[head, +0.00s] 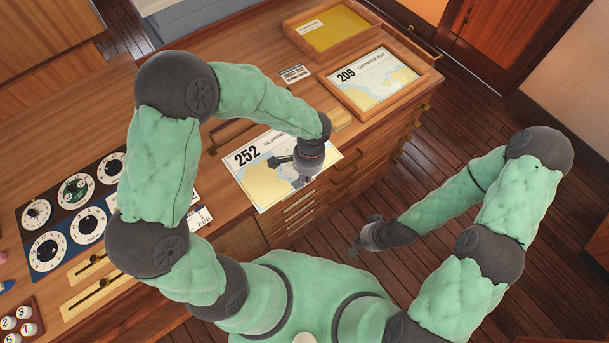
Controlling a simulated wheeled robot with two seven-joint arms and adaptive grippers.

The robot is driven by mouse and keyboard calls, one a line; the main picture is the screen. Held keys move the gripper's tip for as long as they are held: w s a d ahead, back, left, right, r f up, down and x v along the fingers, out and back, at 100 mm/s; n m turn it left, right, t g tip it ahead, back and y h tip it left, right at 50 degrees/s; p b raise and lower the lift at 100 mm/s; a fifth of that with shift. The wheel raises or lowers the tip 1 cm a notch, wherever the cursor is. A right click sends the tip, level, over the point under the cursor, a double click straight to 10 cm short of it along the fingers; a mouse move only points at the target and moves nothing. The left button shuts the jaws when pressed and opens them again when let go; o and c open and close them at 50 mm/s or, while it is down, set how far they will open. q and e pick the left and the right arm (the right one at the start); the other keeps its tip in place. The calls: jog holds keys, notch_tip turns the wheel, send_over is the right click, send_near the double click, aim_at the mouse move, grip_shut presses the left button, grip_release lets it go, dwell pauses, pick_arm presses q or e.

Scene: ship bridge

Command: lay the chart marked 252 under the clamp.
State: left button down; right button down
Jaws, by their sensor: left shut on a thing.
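The chart marked 252 (255,180) is a white-bordered sheet with yellow land and pale blue water. It lies at the desk's front, and its near part reaches out over the drawer fronts. My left gripper (291,170) is over the chart's right half, shut on the chart, and with its arm hides part of the sheet and title. A wooden bar (231,130) runs behind the chart's far edge, partly hidden by my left arm; it looks like the clamp, but I cannot tell if it is raised. My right gripper (361,236) hangs empty over the floor, its fingers apart.
A wooden tray (424,80) holding chart 209 (375,78) stands to the right. Behind it is another tray (293,30) with a yellow sheet. A small label plate (295,75) lies nearby. Dial panels (50,250) and sliders fill the desk's left. Open floor lies right of the desk.

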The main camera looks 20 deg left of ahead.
pick_arm(q)
jog(key=shift+f+b, duration=0.3)
jog(key=shift+b, duration=0.05)
dwell(0.3)
jog(key=c, duration=1.2)
grip_release()
jog(key=shift+c, duration=0.2)
notch_tip(320, 180, up, 12)
jog(key=w+d, duration=0.1)
jog(key=shift+f, duration=0.1)
